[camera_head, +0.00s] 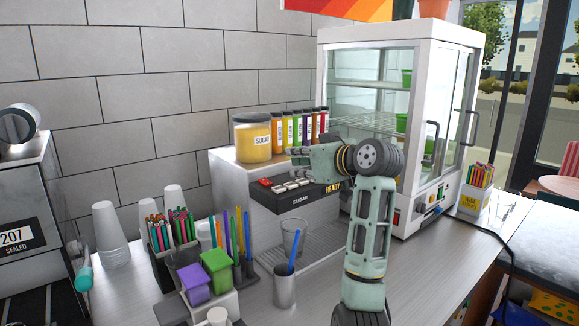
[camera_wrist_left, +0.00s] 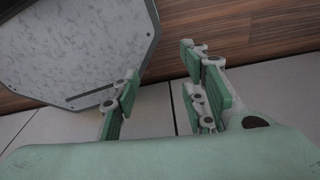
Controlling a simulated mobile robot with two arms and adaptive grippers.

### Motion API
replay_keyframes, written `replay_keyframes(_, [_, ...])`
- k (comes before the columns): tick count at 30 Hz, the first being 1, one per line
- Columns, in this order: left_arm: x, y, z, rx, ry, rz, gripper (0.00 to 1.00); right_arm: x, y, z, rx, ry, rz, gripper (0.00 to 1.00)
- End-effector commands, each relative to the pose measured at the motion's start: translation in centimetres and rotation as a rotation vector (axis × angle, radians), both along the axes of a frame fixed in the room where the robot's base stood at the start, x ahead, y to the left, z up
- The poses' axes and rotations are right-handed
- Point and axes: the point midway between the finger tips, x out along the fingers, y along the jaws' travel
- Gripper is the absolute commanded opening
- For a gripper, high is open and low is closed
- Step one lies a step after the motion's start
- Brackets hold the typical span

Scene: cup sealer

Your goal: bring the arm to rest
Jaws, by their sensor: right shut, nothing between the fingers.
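My right arm (camera_head: 368,225) rises from the bottom of the head view and bends left at the wrist. My right gripper (camera_head: 297,156) is shut and empty, in front of the sauce bottles and above the button panel of the sugar machine (camera_head: 235,178). Whether it touches anything there I cannot tell. My left gripper (camera_wrist_left: 160,75) shows in the left wrist view with its fingers apart and nothing between them. The left arm does not show in the head view.
A clear glass (camera_head: 293,236) stands under the machine. A glass display cabinet (camera_head: 400,110) stands right of the machine. Counter at right is clearer.

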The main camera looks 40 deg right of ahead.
Motion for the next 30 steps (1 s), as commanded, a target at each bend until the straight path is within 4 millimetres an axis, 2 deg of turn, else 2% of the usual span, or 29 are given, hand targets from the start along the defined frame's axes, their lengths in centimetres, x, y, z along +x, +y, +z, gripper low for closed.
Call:
replay_keyframes(7, [-1.1, 0.1, -0.1, 0.001, 0.014, 0.0, 0.4, -0.1, 0.0, 0.0, 0.0, 0.001, 0.001, 0.0])
replay_keyframes(19, [-1.2, 0.1, 0.2, 0.003, 0.017, 0.0, 0.4, -0.1, 0.0, 0.3, 0.0, 0.001, 0.001, 0.0])
replay_keyframes(30, [-1.2, 0.2, 6.3, 0.003, 0.017, 0.0, 0.4, -0.1, 0.0, 6.4, 0.0, 0.001, 0.0, 0.0])
